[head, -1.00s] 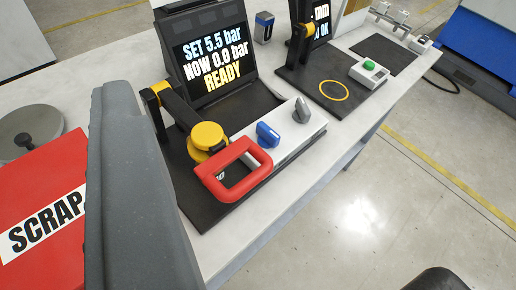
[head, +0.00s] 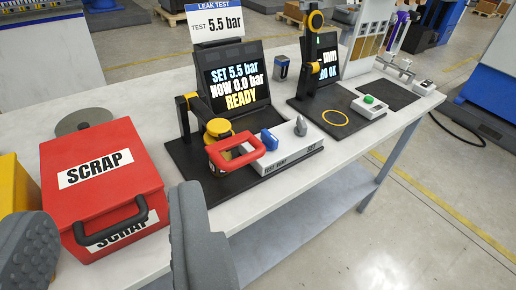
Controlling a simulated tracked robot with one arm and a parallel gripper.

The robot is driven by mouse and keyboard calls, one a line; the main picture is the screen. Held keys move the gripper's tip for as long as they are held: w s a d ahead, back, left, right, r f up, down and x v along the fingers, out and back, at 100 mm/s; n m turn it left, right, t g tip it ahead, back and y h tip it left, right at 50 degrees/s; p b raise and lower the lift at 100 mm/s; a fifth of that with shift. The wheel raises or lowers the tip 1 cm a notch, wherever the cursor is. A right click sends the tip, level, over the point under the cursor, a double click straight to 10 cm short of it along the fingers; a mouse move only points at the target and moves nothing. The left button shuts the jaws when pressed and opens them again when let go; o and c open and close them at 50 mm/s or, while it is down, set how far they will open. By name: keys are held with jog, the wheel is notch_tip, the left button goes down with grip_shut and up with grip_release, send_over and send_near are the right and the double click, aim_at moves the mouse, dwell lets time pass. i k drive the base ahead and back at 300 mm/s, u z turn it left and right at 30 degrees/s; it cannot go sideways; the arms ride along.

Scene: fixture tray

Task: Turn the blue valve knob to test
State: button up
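The blue valve knob (head: 269,141) stands on a white block (head: 290,157) at the front of the leak-test station, near the picture's middle. Small lettering on the block's front is too small to read surely, so I cannot tell the knob's setting. A grey knob (head: 300,127) stands to its right. A red handle (head: 236,152) from the yellow-capped clamp (head: 217,130) lies just left of the blue knob. My gripper (head: 110,215) is at the lower left, its two grey fingers wide apart with nothing held, away from the knob.
A red SCRAP box (head: 100,170) with a black handle stands left of the station, behind my fingers. The station screen (head: 238,80) reads SET 5.5 bar, NOW 0.0 bar, READY. A second station (head: 335,100) with a green button (head: 369,99) stands right. The front table edge is clear.

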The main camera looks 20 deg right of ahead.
aim_at(271, 143)
jog(key=z, duration=0.2)
jog(key=i, duration=0.85)
jog(key=u, duration=0.1)
